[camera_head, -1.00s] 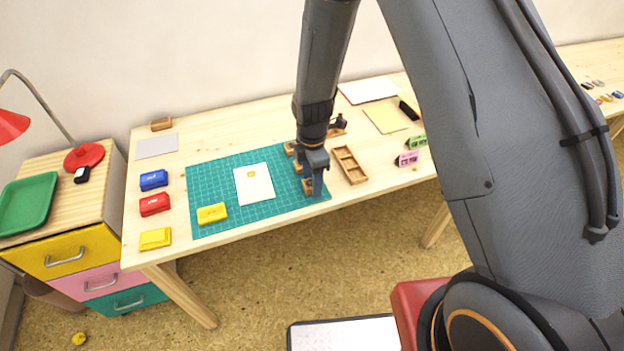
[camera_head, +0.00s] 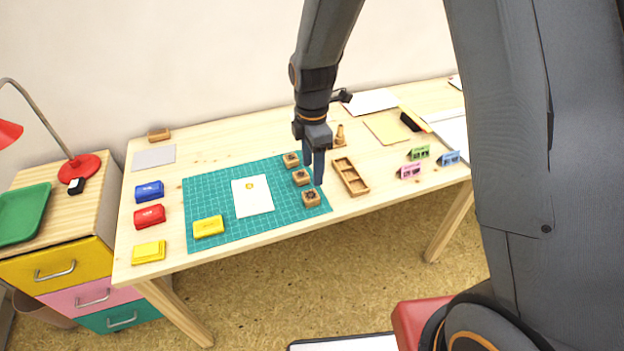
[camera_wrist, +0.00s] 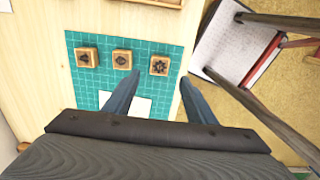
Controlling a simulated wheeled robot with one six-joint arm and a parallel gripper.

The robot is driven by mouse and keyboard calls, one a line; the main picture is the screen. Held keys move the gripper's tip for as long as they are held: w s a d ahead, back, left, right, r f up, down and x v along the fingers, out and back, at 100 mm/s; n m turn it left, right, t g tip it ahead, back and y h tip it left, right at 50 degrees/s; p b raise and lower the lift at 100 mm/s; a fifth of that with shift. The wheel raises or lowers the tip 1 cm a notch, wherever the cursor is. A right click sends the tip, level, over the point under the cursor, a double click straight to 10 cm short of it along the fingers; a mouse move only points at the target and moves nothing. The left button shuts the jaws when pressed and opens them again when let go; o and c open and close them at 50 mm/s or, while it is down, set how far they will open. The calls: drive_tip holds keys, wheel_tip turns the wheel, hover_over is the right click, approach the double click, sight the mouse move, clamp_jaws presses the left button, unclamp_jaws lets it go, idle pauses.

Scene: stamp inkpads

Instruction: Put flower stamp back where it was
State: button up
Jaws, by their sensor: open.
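The flower stamp (camera_wrist: 159,65) is a wooden block with a dark flower mark on top. In the wrist view it is the rightmost of a row of stamps on the green cutting mat (camera_head: 210,181), ahead of and between my open fingers. In the head view it appears to be the nearest stamp (camera_head: 311,198), at the mat's right edge. Two other stamps, a middle one (camera_wrist: 122,59) and a left one (camera_wrist: 87,57), stand beside it. My gripper (camera_wrist: 152,98) is open and empty, raised above the mat, apart from the stamps.
Blue, red and yellow inkpads line the left. A wooden compartment tray (camera_head: 351,177) stands right of the mat, with small colored signs (camera_head: 411,171) further right.

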drive_tip(key=s+d+r+m, duration=0.4)
drive_tip(key=s+d+m, duration=0.3)
drive_tip(key=m, duration=0.3)
drive_tip(key=s+d+r+m+t, duration=0.1)
drive_tip(key=s+d+r+m, duration=0.4)
drive_tip(key=m, duration=0.6)
drive_tip(key=s+d, duration=0.2)
drive_tip(key=s, duration=0.1)
drive_tip(key=shift+s+d, duration=0.15)
drive_tip(key=shift+d, duration=0.1)
